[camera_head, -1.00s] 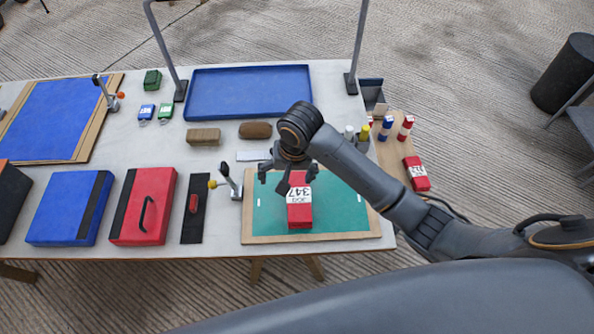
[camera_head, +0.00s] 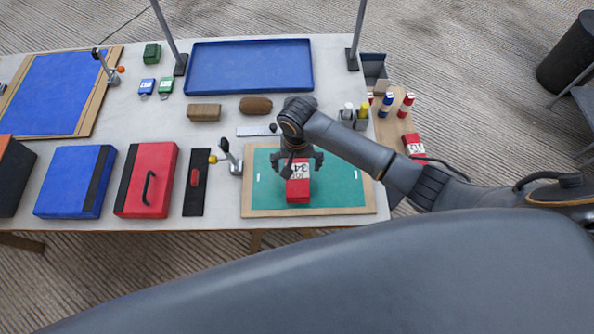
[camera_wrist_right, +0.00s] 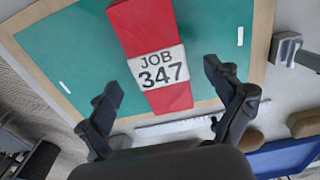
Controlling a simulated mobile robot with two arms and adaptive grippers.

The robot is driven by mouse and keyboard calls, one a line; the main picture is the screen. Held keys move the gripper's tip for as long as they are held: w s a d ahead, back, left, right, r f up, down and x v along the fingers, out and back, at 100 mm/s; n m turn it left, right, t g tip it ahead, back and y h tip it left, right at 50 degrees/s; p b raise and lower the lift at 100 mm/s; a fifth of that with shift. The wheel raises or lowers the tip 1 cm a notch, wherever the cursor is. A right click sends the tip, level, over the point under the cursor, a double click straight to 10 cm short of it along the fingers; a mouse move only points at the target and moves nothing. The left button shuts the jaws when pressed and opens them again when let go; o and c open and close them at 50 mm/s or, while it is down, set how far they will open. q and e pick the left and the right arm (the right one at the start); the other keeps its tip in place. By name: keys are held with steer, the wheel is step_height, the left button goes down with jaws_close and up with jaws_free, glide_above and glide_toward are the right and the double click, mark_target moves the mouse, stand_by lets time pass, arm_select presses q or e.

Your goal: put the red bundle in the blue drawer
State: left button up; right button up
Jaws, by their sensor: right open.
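A red bundle (camera_head: 298,193) with a white label lies on the green cutting mat (camera_head: 340,190). In the right wrist view, the bundle (camera_wrist_right: 172,98) shows "JOB 347" on its label. My right gripper (camera_head: 297,163) is open and empty above the bundle's far end. In the right wrist view, its fingers (camera_wrist_right: 163,82) are spread wide, with the bundle's labelled end ahead between them. A grey-blue open compartment (camera_head: 374,60) sits at the table's right edge; I cannot tell whether it is the blue drawer. My left gripper is out of view.
Another labelled red bundle (camera_head: 414,144) lies on a side board at right. A blue tray (camera_head: 250,80) is at the back. A red case (camera_head: 146,180) and a blue case (camera_head: 75,182) lie left. A lever clamp (camera_head: 232,160) stands left of the mat.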

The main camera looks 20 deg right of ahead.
mark_target(297, 171)
steer(key=shift+d+f, duration=0.1)
steer(key=shift+f, duration=1.5)
steer(key=shift+r, duration=0.1)
steer(key=c, duration=1.5)
